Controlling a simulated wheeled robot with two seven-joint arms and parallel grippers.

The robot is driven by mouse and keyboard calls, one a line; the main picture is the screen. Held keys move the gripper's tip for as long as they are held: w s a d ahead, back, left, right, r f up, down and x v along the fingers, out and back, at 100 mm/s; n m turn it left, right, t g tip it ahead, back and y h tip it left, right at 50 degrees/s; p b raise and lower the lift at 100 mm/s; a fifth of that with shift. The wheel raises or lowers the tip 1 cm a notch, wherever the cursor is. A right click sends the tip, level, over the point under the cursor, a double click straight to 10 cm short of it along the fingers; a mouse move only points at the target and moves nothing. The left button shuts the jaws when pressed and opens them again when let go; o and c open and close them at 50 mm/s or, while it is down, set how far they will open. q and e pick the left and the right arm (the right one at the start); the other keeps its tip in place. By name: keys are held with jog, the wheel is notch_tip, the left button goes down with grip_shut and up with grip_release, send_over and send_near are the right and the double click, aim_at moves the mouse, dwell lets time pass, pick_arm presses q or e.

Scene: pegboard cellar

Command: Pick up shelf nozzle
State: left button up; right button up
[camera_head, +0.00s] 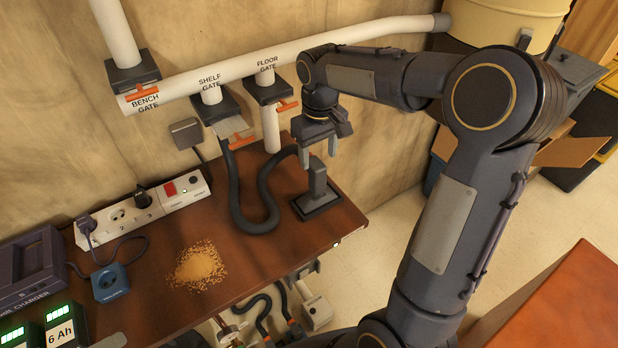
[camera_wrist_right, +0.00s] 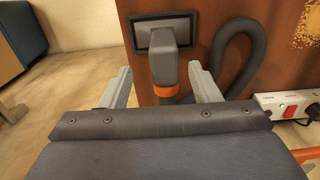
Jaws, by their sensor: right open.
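The shelf nozzle (camera_head: 317,187) stands upright on its dark rectangular foot near the right end of the wooden bench, with a grey hose (camera_head: 234,188) running from it toward the shelf gate. In the right wrist view the grey nozzle (camera_wrist_right: 163,63) has an orange ring and lies between the two fingers. My right gripper (camera_head: 319,153) is open above the nozzle's top, its fingers on either side; I cannot tell whether they touch it. It also shows in the right wrist view (camera_wrist_right: 162,78). My left gripper is not in view.
A power strip (camera_head: 150,207) and a pile of sawdust (camera_head: 200,266) lie on the bench (camera_head: 265,265). The white pipe (camera_head: 235,66) with its labelled gates runs along the wall behind. A charger (camera_head: 32,268) stands at the left. Another reddish surface (camera_head: 570,300) is at lower right.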

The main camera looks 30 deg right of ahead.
aim_at(316, 166)
jog(key=f, duration=0.3)
jog(key=f+p, duration=0.1)
jog(key=f, duration=0.2)
jog(key=shift+a+f, duration=0.2)
jog(key=shift+f, duration=0.2)
grip_shut()
